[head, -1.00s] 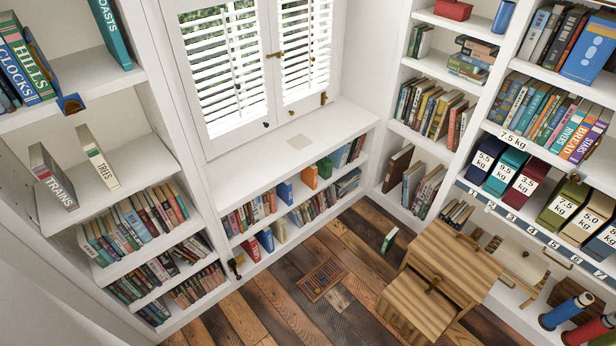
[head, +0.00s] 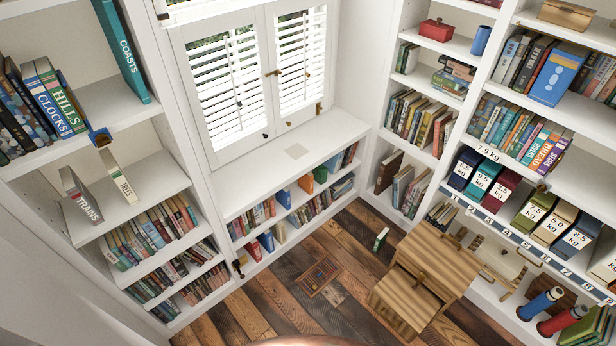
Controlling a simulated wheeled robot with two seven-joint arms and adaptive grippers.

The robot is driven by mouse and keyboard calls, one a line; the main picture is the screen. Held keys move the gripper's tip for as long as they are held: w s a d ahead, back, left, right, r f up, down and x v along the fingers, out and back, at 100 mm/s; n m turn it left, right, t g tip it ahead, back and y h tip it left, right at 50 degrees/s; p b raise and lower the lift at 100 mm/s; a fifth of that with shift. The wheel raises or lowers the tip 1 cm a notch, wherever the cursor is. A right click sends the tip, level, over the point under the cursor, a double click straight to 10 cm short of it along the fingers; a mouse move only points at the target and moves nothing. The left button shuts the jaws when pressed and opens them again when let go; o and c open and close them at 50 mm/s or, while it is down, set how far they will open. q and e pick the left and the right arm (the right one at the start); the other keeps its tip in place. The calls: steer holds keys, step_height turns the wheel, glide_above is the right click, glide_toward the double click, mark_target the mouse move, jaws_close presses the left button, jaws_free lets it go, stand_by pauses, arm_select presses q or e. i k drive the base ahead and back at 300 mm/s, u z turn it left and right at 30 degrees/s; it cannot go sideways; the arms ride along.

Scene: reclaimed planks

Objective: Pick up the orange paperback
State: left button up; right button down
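Neither of my grippers is in view.
A wooden step stool (head: 425,275) stands on the plank floor right of centre. A small green book (head: 381,239) and a patterned mat (head: 318,277) are on the floor before the low shelf (head: 276,172). Tall bookcases flank both sides; bare planks lie between.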

mark_target(305, 182)
steer(key=i, duration=0.95)
steer(key=z, duration=0.65)
steer(key=i, duration=0.85)
steer(key=z, duration=0.45)
